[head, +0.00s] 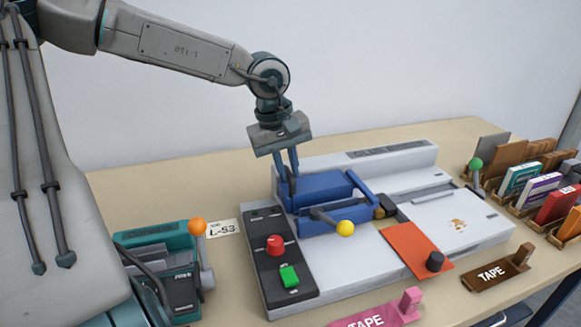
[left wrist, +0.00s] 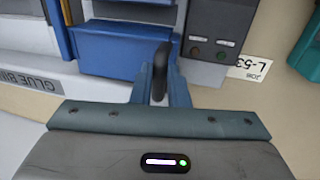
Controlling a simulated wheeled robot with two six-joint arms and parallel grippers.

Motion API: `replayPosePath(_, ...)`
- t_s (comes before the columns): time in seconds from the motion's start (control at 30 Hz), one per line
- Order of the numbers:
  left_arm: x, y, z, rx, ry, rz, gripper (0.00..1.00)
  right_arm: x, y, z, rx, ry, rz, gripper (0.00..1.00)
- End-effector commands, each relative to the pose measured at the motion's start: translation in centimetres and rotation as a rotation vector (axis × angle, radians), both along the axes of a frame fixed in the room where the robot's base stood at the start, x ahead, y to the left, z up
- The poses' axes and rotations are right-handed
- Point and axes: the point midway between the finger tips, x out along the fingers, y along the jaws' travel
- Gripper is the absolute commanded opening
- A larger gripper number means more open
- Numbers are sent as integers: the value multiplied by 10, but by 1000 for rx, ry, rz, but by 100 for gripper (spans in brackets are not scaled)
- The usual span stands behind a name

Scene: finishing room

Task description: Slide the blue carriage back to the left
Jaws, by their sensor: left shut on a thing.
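The blue carriage (head: 330,188) sits on the white glue machine (head: 375,250), at its left part, close beside the dark control panel (head: 272,240). A lever with a yellow ball (head: 345,228) is at its front. My left gripper (head: 290,177) reaches down from above to the carriage's left rear. In the left wrist view the fingers (left wrist: 160,85) are shut on a black upright handle (left wrist: 160,72) in front of the blue carriage (left wrist: 120,48). My right gripper is not in view.
The panel carries a red knob (head: 275,244) and a green button (head: 289,276). An orange plate (head: 408,245) lies on the machine bed, right of the carriage. A teal device (head: 160,245) stands at left; a rack of books (head: 535,185) stands at right.

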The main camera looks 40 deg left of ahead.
Motion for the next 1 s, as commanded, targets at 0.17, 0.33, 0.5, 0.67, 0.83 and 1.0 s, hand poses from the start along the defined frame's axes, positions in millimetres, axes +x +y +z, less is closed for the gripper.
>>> replayPosePath(0.17,-1,0,-1,2,7,-1,36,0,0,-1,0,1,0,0)
replayPosePath(0.33,-1,0,-1,1,5,0,36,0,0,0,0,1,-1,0)
replayPosePath(0.5,-2,1,7,1,3,0,36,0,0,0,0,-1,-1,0)
replayPosePath(0.67,-6,4,34,2,-1,1,36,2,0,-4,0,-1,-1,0)
replayPosePath(0.83,-13,7,69,1,1,1,36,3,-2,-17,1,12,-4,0)
replayPosePath(1.0,-18,10,94,2,2,1,36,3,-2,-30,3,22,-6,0)
